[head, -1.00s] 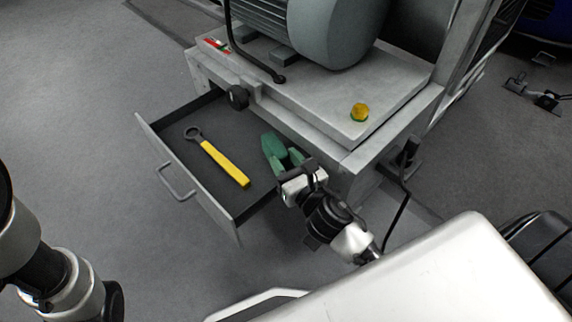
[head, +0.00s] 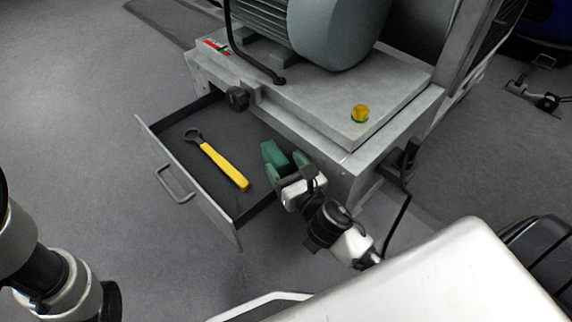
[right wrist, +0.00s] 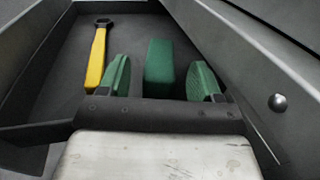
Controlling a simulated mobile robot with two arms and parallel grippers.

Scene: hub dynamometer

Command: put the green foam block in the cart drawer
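The green foam block (head: 276,155) is inside the open cart drawer (head: 190,185), toward its right end near the cart body. My right gripper (head: 287,168) reaches over the drawer's right end. Its two green finger pads are spread apart. In the right wrist view the block (right wrist: 159,68) shows between the open fingers (right wrist: 162,82), with a gap on each side. Its lower end is hidden behind the gripper's dark bar. Part of my left arm shows at the lower left, but its gripper is out of view.
A yellow-handled wrench (head: 222,163) lies on the drawer floor, left of the block. The cart top (head: 330,115) carries a grey motor (head: 325,30) and a yellow button (head: 360,113). A dark cable hangs at the cart's right side. Floor to the left is clear.

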